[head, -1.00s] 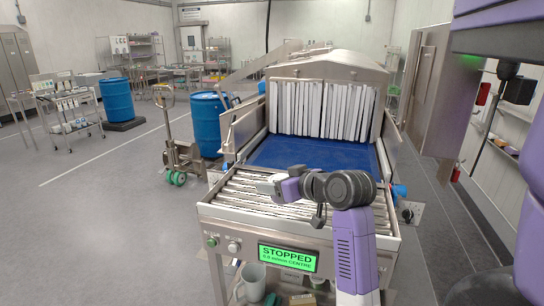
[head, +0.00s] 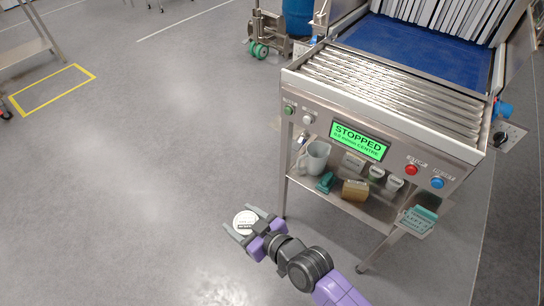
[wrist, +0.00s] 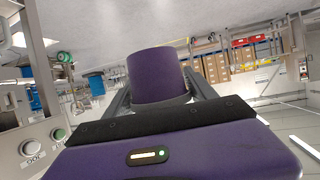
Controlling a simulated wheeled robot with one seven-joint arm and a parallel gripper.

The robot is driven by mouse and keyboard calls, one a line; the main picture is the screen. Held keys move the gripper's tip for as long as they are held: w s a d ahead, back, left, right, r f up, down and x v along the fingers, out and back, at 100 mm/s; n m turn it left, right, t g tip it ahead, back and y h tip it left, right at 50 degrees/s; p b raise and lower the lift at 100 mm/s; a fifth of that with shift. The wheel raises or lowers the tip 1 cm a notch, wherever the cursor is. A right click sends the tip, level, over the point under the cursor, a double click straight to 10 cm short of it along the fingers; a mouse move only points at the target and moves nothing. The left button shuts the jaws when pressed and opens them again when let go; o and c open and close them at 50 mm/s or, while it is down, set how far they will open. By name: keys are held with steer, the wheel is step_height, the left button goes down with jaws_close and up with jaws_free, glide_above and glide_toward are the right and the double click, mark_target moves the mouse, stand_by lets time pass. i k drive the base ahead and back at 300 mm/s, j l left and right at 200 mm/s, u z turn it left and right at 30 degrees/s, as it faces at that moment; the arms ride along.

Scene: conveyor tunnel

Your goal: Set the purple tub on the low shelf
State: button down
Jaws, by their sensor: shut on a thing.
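The purple tub (wrist: 157,75) stands out between my fingers in the wrist view. In the head view only its round white labelled top (head: 243,219) shows, and its purple side is hidden. My gripper (head: 247,223) is shut on it, one finger on each side, and holds it out over the floor left of the conveyor frame. The low shelf (head: 374,211) is a metal shelf under the conveyor's control panel, to the right of my gripper and apart from it.
The shelf holds a white jug (head: 313,157), a green item (head: 325,182), a tan block (head: 355,190) and small white containers (head: 384,178). Frame legs (head: 284,180) flank it. The panel with a STOPPED screen (head: 359,142) overhangs it.

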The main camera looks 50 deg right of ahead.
mark_target(379, 210)
steer(key=i+j, duration=0.15)
steer(key=j, duration=0.25)
steer(key=i+j, duration=0.15)
steer(key=j, duration=0.2)
steer(key=i+j+z, duration=0.1)
steer(key=j, duration=0.3)
steer(key=i+z, duration=0.1)
steer(key=z, duration=1)
